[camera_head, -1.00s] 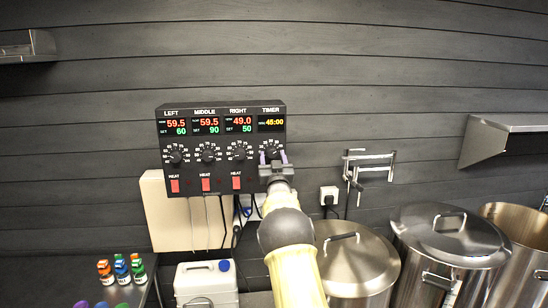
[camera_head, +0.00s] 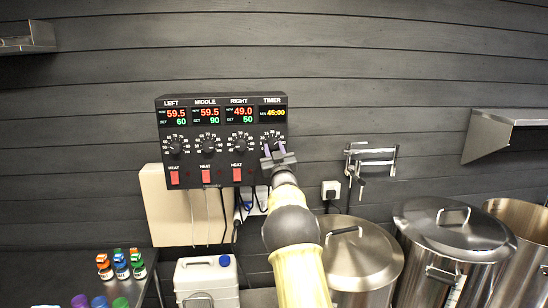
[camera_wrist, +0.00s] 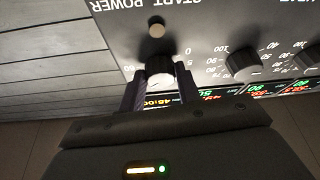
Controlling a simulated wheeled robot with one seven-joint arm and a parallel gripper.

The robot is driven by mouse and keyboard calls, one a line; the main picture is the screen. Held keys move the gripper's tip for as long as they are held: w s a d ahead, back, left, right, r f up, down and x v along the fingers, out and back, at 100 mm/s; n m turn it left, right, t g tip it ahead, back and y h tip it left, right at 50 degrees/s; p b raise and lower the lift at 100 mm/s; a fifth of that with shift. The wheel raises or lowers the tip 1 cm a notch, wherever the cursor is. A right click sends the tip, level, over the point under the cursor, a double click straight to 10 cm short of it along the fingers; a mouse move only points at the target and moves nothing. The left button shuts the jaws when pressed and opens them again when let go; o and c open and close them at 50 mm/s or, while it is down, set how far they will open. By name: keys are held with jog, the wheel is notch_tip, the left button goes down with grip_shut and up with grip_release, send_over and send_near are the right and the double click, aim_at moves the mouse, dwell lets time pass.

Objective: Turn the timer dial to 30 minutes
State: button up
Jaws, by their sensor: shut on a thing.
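The black control panel (camera_head: 183,157) hangs on the wall with columns labelled LEFT, MIDDLE, RIGHT and TIMER. The timer display (camera_head: 272,113) reads 45:00 in yellow. My gripper (camera_head: 273,150) is at the timer column. In the wrist view the timer dial (camera_wrist: 159,66), a black knob, sits between the two fingers of my gripper (camera_wrist: 159,80), which are shut on it. The wrist picture is upside down relative to the panel lettering. Most of the dial is hidden by my gripper in the head view.
The LEFT dial (camera_head: 175,146), MIDDLE dial (camera_head: 208,146) and RIGHT dial (camera_head: 239,145) are to the left, above red HEAT switches (camera_head: 206,176). A round knob (camera_wrist: 156,27) near START POWER is close to the fingers. Steel pots (camera_head: 455,235) stand below right.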

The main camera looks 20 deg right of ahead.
jog(key=n+y+b, duration=0.1)
jog(key=n+b, duration=0.1)
jog(key=n, duration=0.1)
jog(key=shift+s+d+f+y, duration=0.1)
jog(key=shift+y, duration=0.2)
jog(key=shift+r+n+y+b, duration=0.25)
jog(key=shift+n+y+b, duration=0.35)
jog(key=shift+n, duration=0.8)
jog(key=o, duration=1)
jog(key=shift+s+r, duration=0.1)
